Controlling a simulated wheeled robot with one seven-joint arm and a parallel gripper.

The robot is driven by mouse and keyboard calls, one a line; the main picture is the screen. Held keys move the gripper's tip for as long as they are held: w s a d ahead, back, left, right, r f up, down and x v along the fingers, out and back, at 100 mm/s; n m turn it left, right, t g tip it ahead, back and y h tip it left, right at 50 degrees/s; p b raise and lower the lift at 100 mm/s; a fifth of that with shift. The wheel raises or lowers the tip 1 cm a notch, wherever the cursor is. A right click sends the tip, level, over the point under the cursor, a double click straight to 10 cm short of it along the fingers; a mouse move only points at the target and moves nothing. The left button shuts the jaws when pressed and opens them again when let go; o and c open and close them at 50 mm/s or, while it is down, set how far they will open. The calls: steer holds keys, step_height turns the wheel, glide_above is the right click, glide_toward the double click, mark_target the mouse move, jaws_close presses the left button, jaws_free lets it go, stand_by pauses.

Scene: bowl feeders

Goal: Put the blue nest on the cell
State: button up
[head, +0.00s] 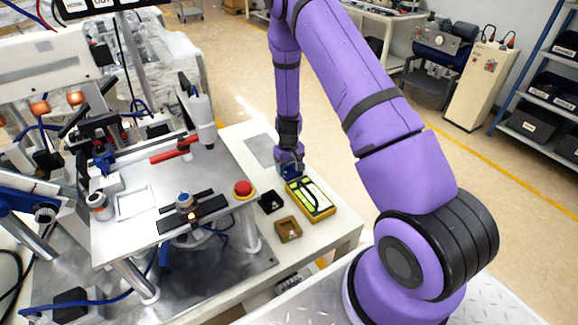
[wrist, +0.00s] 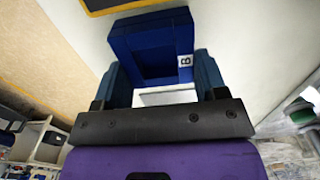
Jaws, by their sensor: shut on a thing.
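The blue nest (wrist: 150,32) is a square, open block with a small white "B" label. My gripper (wrist: 160,72) is shut on it, with a finger on either side. In the head view the blue nest (head: 291,171) shows under my gripper (head: 290,160), beside the yellow case, at the far part of the white side table. I cannot tell whether it touches the table. The cell is the metal plate (head: 170,183) to the left, with a white square outline (head: 134,203) on its left part.
A black nest (head: 272,202), a tan nest (head: 288,230) and a yellow case (head: 312,200) are on the side table (head: 325,235). A red button (head: 243,189) stands at the plate's right edge. A clamp with a red handle (head: 172,154) and a dark fixture (head: 190,213) are on the plate.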

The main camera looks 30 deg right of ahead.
steer(key=o, duration=1)
steer(key=shift+o, duration=0.2)
step_height(320, 180, up, 12)
steer(key=r, duration=0.1)
step_height(320, 180, up, 13)
steer(key=t, duration=0.1)
glide_above(289, 171)
steer(key=s+a, duration=0.3)
steer(key=s+a+r+t+y, duration=0.1)
steer(key=s+a+r, duration=0.1)
steer(key=s+r, duration=0.3)
steer(key=s+a+r+t, duration=0.1)
steer(key=s+a+r, duration=0.15)
steer(key=r, duration=0.55)
steer(key=s+r+t, duration=0.1)
steer(key=s+r, duration=0.4)
steer(key=s, duration=0.6)
steer(key=s+a+r+t+h, duration=0.1)
steer(key=s+r, duration=0.3)
steer(key=s, duration=0.7)
steer(key=shift+a+r, duration=0.3)
steer(key=shift+r, duration=0.1)
